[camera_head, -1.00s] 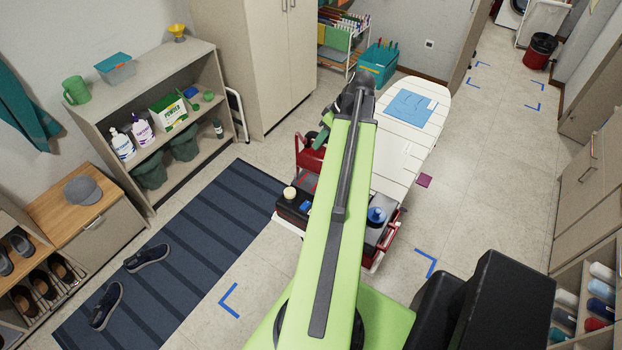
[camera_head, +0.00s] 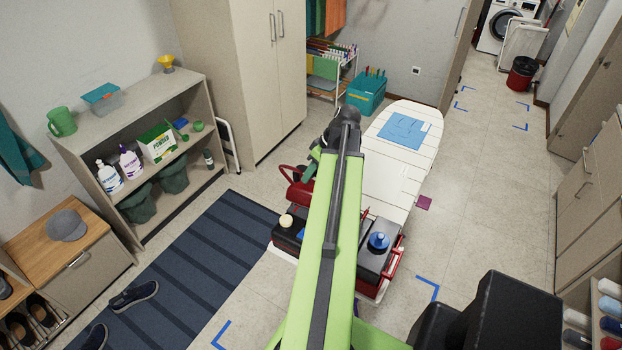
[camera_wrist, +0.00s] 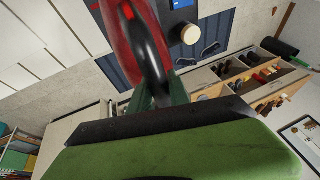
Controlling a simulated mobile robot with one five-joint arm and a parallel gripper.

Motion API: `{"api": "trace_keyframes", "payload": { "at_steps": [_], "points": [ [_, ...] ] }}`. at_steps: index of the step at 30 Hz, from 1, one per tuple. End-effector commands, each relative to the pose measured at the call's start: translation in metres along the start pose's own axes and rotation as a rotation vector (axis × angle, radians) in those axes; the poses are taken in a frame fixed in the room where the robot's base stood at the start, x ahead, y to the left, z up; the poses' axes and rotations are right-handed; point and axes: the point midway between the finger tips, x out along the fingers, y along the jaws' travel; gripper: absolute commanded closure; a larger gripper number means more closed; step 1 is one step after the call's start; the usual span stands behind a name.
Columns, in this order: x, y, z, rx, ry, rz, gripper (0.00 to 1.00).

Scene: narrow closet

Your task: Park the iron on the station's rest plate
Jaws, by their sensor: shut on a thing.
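The iron is red with a dark handle; in the wrist view (camera_wrist: 119,38) it fills the top middle. My gripper (camera_wrist: 152,92) is shut on the iron's handle, its green fingers partly hidden behind the wrist. In the head view the iron (camera_head: 296,190) shows just left of my arm, over or beside the near end of the ironing board (camera_head: 385,180). The station (camera_head: 289,232) is a dark unit with a cream knob and blue display, close below the iron in the picture. My arm hides its middle, and I cannot make out the rest plate clearly.
A blue cloth (camera_head: 404,131) lies on the board. A shelf unit (camera_head: 190,95) and striped rug (camera_head: 205,260) are left. Open floor (camera_head: 480,200) lies right.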

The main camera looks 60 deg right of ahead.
Motion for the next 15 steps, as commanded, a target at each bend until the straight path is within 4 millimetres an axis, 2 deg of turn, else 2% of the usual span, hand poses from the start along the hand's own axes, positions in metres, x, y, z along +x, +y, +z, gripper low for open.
{"api": "trace_keyframes", "payload": {
  "at_steps": [1, 7, 12, 15],
  "points": [
    [0.008, 0.002, 0.003, 0.0, 0.001, -0.001, 1.0],
    [0.011, 0.003, 0.004, 0.0, 0.001, -0.001, 1.0],
    [0.035, 0.009, 0.013, -0.001, 0.001, -0.001, 1.0],
    [0.042, 0.011, 0.016, -0.001, 0.001, -0.001, 1.0]
  ]
}}
